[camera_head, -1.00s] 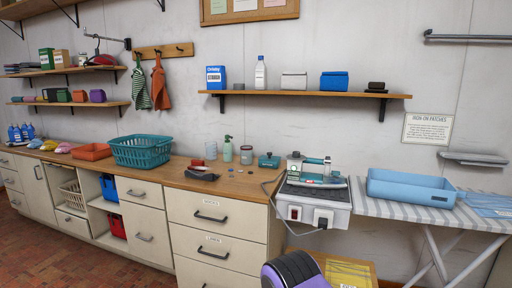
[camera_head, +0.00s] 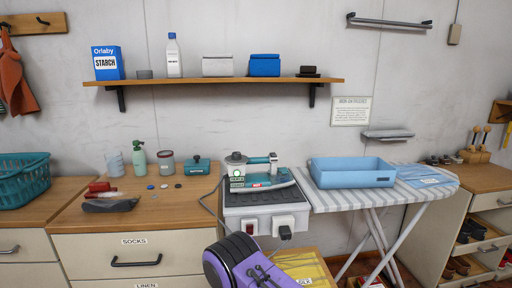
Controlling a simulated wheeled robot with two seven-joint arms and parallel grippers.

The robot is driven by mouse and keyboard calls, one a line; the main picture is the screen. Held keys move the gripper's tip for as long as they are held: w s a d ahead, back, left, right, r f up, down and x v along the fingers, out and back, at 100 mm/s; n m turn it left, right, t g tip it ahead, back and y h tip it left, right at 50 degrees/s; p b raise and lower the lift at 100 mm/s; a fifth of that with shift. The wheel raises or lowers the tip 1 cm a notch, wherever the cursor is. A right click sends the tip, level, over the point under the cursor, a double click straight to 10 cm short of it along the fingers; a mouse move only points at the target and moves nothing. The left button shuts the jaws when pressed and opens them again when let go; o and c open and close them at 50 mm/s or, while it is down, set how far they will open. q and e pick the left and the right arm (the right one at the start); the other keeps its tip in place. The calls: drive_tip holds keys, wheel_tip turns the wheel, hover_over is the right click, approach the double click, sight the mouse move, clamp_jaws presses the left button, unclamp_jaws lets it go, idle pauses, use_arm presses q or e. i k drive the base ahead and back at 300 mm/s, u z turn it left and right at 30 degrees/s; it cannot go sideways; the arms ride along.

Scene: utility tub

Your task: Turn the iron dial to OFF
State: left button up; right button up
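The iron (camera_head: 262,178), teal and white, rests on a grey station (camera_head: 262,199) at the right end of the wooden counter. A round grey knob-like part (camera_head: 236,158) shows at its left, with a small green-marked piece (camera_head: 237,174) just below. This may be the dial; its lettering and pointer are too small to read. The station's front has two white sockets, one with a red part (camera_head: 250,228) and one with a black plug (camera_head: 286,232). A grey cord loops at the left.
A striped ironing board (camera_head: 412,189) with a blue tray (camera_head: 351,173) adjoins on the right. A shelf (camera_head: 215,82) hangs above. Bottles and small items lie on the left counter (camera_head: 150,210).

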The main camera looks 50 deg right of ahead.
sight(236, 156)
drive_tip(key=z, duration=0.75)
drive_tip(key=i, duration=0.7)
drive_tip(key=z, duration=0.8)
